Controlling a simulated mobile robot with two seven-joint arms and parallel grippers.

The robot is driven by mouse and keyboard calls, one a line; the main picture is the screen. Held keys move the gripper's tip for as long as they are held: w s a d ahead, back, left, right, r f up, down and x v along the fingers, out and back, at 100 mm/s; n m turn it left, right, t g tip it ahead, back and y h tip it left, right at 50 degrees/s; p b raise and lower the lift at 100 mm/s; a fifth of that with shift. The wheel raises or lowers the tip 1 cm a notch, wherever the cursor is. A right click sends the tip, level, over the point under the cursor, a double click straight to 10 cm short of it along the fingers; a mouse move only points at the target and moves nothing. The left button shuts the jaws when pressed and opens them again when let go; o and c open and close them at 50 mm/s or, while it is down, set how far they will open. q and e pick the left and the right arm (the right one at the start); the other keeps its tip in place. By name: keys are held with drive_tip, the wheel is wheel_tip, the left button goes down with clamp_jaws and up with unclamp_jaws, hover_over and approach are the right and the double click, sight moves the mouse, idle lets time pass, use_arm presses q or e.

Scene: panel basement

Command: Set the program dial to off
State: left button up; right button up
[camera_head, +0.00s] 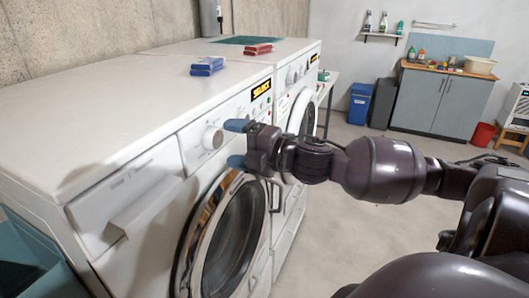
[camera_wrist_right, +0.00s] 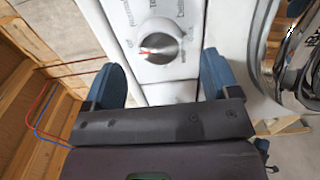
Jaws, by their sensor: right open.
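My left gripper is not in view.
A second machine (camera_head: 297,75) stands beyond the first. Blue (camera_head: 207,66) and red (camera_head: 258,49) boxes lie on the tops. The round door (camera_head: 232,235) is below the panel, and a detergent drawer (camera_head: 145,205) is left of the dial. Open floor (camera_head: 345,190) lies to the right.

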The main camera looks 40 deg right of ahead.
drive_tip(key=v, duration=0.7)
drive_tip(key=shift+b, duration=0.45)
idle(0.5)
